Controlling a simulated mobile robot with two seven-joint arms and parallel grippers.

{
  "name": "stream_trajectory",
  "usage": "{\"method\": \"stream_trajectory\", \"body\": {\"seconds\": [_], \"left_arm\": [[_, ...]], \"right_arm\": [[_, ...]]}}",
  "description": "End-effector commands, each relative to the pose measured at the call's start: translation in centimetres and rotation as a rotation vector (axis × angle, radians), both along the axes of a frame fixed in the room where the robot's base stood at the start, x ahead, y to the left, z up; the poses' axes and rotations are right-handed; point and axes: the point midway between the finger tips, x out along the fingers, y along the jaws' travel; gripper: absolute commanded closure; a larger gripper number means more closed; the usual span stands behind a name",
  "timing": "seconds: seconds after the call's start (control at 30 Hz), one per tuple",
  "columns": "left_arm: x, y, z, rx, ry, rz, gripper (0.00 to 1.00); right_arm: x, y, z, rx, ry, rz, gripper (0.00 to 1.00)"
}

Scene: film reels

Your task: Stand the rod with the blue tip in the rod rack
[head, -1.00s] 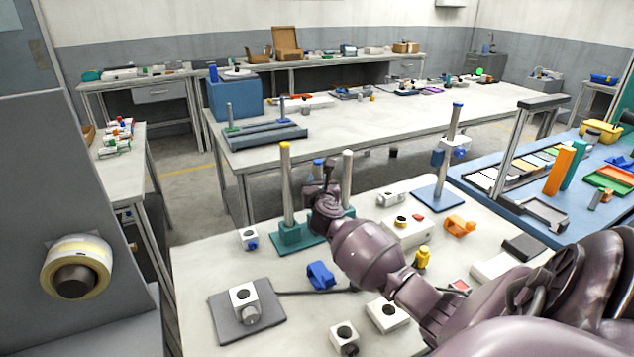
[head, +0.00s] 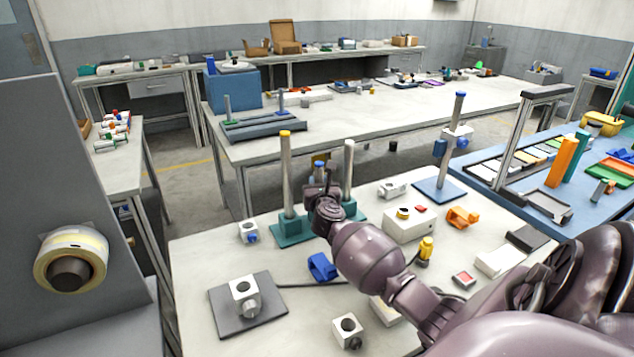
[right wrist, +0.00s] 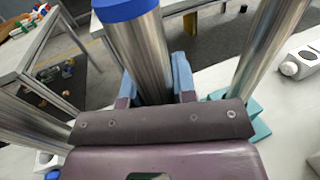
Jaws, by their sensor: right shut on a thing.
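The rod with the blue tip (head: 320,165) is upright in my right gripper (head: 321,184). In the right wrist view its blue cap (right wrist: 124,9) and metal shaft (right wrist: 140,55) show, with the fingers (right wrist: 155,97) shut on the shaft. The teal rod rack (head: 290,230) stands on the near table. It bears a rod with a yellow tip (head: 286,170) on the left and a plain grey rod (head: 348,170) on the right. The held rod is between these two. Its lower end is hidden by my gripper, so I cannot tell whether it touches the rack.
A blue stand with a blue-topped post (head: 452,140) is to the right. A blue clip (head: 321,267), a white box (head: 408,226) and an orange clip (head: 462,217) lie around my right arm. A dark plate with a white block (head: 247,295) is at front left.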

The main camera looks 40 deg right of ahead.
Motion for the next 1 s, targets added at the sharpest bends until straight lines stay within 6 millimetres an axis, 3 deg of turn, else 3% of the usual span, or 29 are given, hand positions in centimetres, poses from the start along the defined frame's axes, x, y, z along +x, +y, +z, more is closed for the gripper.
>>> {"method": "stream_trajectory", "body": {"seconds": [0.5, 0.53, 0.7, 1.0], "left_arm": [[-0.3, 0.0, -0.9, 0.0, 0.012, 0.0, 1.0], [-0.3, 0.0, -0.9, 0.0, 0.012, 0.0, 1.0], [-0.2, 0.0, -0.9, 0.001, 0.011, 0.0, 1.0], [-0.2, 0.0, -0.8, 0.0, 0.009, -0.001, 1.0]], "right_arm": [[0.0, 0.0, -1.2, 0.001, 0.002, 0.0, 1.0], [0.0, 0.0, -1.2, 0.001, 0.002, 0.0, 0.73], [-0.1, 0.0, -1.3, 0.001, 0.003, 0.0, 0.47], [-0.1, 0.1, -1.3, 0.002, 0.005, 0.0, 0.45]]}}
